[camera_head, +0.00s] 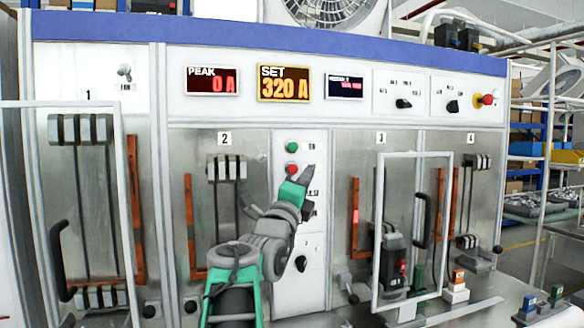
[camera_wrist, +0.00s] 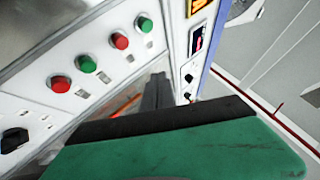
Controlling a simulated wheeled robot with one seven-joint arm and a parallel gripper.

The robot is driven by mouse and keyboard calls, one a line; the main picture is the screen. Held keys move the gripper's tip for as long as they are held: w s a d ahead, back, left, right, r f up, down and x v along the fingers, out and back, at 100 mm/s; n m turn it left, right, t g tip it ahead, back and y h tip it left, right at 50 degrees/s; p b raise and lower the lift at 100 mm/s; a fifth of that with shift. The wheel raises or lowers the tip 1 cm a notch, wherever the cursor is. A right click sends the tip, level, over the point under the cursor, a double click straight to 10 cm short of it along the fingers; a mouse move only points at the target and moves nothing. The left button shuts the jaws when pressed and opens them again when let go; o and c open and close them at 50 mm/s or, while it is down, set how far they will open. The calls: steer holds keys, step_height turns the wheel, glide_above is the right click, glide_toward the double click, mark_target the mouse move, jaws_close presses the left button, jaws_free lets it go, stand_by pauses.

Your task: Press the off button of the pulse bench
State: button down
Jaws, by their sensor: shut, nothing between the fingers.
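The pulse bench (camera_head: 300,60) is a white and steel cabinet with a blue top band. Its middle panel shows a green button (camera_head: 292,147) above a red button (camera_head: 291,170); their labels are too small to read. In the wrist view the upper green button (camera_wrist: 144,24) and red button (camera_wrist: 119,41) appear, with a second green button (camera_wrist: 85,63) and red button (camera_wrist: 59,85) further down. My gripper (camera_head: 307,172) is shut and empty, its tip just right of the upper red button in the head view. Its dark fingers show in the wrist view (camera_wrist: 157,92). I cannot tell whether they touch the panel.
The SET display (camera_head: 284,84) reads 320 A and the PEAK display (camera_head: 212,81) reads 0 A. A black rotary knob (camera_head: 301,263) sits low on the middle panel. A white-framed guard (camera_head: 379,235) stands to the right. A red-and-yellow emergency button (camera_head: 487,99) is at upper right.

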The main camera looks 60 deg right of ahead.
mark_target(294, 173)
steer(key=w+d+p, duration=0.3)
steer(key=w+d, duration=0.2)
steer(key=shift+w+d+p, duration=0.3)
steer(key=shift+w+p, duration=0.05)
stand_by(1.5)
steer(key=shift+f, duration=0.1)
steer(key=shift+w+d+b, duration=0.25)
steer(key=shift+w+b, duration=0.05)
steer(key=shift+b, duration=0.25)
